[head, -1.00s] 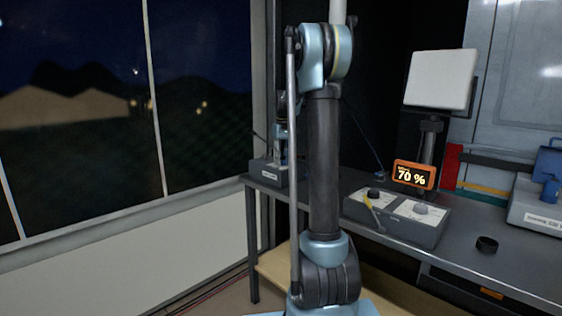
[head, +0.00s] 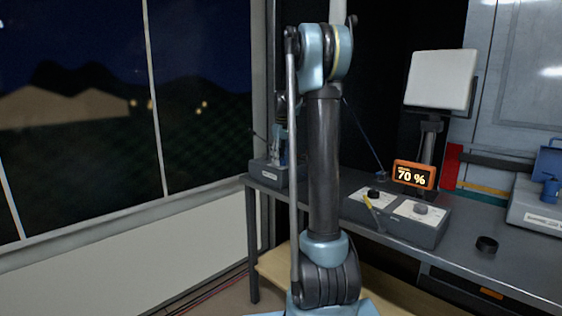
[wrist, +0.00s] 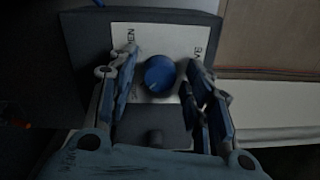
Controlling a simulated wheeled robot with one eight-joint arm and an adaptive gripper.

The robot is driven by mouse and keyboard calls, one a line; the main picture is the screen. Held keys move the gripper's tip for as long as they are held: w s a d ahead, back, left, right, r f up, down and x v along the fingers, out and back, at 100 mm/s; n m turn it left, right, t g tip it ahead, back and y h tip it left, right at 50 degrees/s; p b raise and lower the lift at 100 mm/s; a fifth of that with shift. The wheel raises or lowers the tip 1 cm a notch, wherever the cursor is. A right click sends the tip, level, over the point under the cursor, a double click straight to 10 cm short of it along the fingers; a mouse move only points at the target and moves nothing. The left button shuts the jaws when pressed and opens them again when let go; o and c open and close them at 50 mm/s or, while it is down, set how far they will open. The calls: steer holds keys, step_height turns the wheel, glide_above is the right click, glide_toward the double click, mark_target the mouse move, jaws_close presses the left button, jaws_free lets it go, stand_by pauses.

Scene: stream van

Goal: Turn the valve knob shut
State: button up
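The valve knob (wrist: 159,75) is a round blue knob on a white plate (wrist: 165,42) with printed lettering, on a dark box (wrist: 85,45), in the wrist view. My gripper (wrist: 160,82) is open, with one finger on each side of the knob. A narrow gap shows between the knob and each finger, so neither seems to touch it. In the head view, a grey box with a light label (head: 270,174) stands at the bench's left end. My arm hides most of what is there, and I cannot make out the knob or fingers clearly.
A control box with two dials and a yellow lever (head: 397,217) stands on the dark bench (head: 465,240), right of my arm. A black round piece (head: 486,245) lies farther right. A window (head: 85,100) is at left.

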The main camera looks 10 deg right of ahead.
mark_target(283, 160)
steer(key=shift+r, duration=0.1)
step_height(283, 160, up, 12)
steer(key=shift+w+d, duration=0.2)
stand_by(0.6)
